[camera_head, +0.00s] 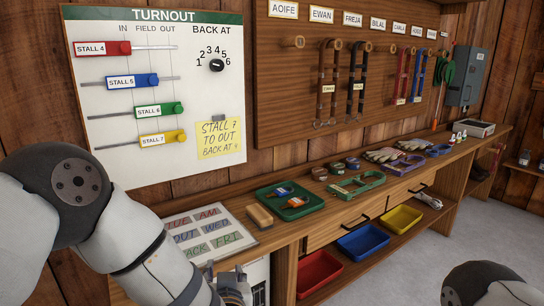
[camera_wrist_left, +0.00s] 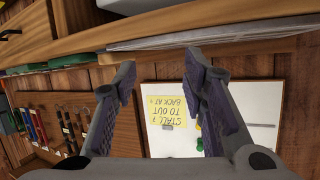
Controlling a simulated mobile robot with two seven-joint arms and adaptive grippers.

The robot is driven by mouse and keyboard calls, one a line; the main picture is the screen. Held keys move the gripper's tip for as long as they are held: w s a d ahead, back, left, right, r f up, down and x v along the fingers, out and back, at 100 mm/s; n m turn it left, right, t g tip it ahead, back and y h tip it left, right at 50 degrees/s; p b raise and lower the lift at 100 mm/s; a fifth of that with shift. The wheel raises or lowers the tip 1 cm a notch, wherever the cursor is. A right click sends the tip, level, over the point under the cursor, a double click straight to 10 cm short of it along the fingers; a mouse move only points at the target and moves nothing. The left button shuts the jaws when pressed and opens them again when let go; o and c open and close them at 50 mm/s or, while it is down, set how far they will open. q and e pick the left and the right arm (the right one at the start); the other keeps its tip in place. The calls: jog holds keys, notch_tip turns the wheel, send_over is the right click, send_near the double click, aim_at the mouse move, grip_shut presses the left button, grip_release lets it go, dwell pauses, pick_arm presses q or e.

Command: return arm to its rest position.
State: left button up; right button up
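My left arm (camera_head: 90,215) comes in from the left in the head view, in front of the turnout board's lower left corner. My left gripper (camera_head: 232,285) is low in the picture, by the bench's near end, and partly cut off by the bottom edge. In the left wrist view the left gripper (camera_wrist_left: 160,72) has its two fingers wide apart with nothing between them. Part of my right arm (camera_head: 488,285) shows at the bottom right of the head view; its gripper is out of the picture.
The turnout board (camera_head: 110,90) hangs on the plank wall. The bench (camera_head: 345,205) holds a day board (camera_head: 205,235), a wooden block (camera_head: 260,216), a green tray (camera_head: 290,208) and several tack items. Red (camera_head: 316,272), blue (camera_head: 362,240) and yellow (camera_head: 400,218) bins sit below. Floor at right is clear.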

pick_arm(q)
jog(key=s+a+f+m+g+h, duration=0.1)
jog(key=s+a+f+g, duration=0.15)
jog(key=s+f, duration=0.65)
jog(key=s+a+f+m+g+h, duration=0.15)
jog(key=s+f+g, duration=0.25)
jog(key=s+f, duration=0.5)
jog(key=s+a+g, duration=0.2)
jog(key=s+g, duration=0.1)
jog(key=s, duration=0.7)
jog(key=s+a+n+g+p, duration=0.1)
jog(key=s+a+g, duration=0.2)
jog(key=s, duration=0.7)
jog(key=s+a+g, duration=0.3)
jog(key=s, duration=0.7)
jog(key=shift+r+n+p, duration=0.3)
jog(key=shift+n+p, duration=0.05)
jog(key=shift+p, duration=0.05)
pick_arm(e)
jog(key=shift+w+d+r+t, duration=0.1)
jog(key=shift+w+r+t, duration=0.4)
jog(key=shift+w+r, duration=0.65)
jog(key=shift+s+r, duration=0.1)
jog(key=shift+s, duration=0.05)
